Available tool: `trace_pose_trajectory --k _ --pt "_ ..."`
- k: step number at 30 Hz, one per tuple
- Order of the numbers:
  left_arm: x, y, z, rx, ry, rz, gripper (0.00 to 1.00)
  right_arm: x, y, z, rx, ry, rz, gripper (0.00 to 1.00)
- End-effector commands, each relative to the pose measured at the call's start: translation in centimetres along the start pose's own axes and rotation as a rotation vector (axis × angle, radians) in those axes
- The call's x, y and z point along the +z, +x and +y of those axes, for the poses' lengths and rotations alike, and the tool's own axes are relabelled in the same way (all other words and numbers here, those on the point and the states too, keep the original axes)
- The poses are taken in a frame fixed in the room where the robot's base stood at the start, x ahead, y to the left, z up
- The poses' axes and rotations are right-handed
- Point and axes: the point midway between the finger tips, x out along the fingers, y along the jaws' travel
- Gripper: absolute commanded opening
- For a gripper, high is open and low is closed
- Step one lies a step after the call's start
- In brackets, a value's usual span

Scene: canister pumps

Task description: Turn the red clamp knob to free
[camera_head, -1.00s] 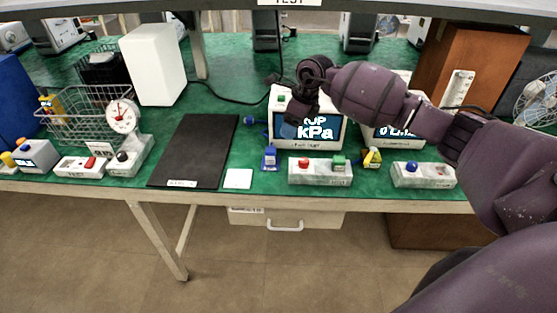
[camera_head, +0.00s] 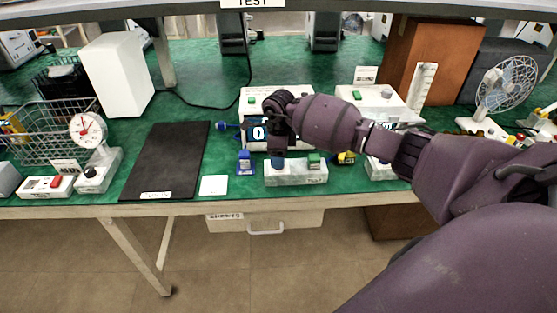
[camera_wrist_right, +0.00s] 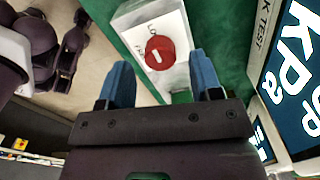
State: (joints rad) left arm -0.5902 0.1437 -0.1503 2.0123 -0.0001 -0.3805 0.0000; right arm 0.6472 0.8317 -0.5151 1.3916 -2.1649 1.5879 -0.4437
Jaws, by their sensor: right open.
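The red clamp knob (camera_wrist_right: 160,53) is round, with a white mark, and sits on a light grey box (camera_wrist_right: 138,22). In the head view the box (camera_head: 297,179) stands at the table's front edge, with a green part (camera_head: 314,160) at its right end. My right gripper (camera_head: 277,163) points down over the box's left end and hides the knob there. In the wrist view, its open blue fingers (camera_wrist_right: 163,72) are empty, with the knob just beyond and between their tips. I cannot tell whether they touch it. My left gripper is in neither view.
A pressure display (camera_head: 256,106) stands behind the box. A blue-topped clamp (camera_head: 245,165) and a white card (camera_head: 214,185) lie to its left, and a yellow part (camera_head: 347,157) to its right. A black mat (camera_head: 166,160) lies further left.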

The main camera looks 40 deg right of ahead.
Motion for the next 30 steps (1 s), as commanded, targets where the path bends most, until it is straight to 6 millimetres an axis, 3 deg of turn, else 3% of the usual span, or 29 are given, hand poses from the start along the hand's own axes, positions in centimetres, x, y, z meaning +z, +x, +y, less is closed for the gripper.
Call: trace_pose_trajectory --k 6,16,26,30 --pt "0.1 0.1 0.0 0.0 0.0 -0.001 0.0 0.0 1.7 0.0 0.0 0.001 -0.001 0.59" --pt "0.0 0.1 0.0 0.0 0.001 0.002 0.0 0.0 1.9 0.0 -0.001 0.0 -0.001 0.59" --pt "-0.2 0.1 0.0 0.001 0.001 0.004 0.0 0.0 1.9 0.0 -0.001 0.0 -0.001 0.1" --pt "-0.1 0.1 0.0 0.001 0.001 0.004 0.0 0.0 1.9 0.0 -0.001 -0.004 -0.001 0.1"
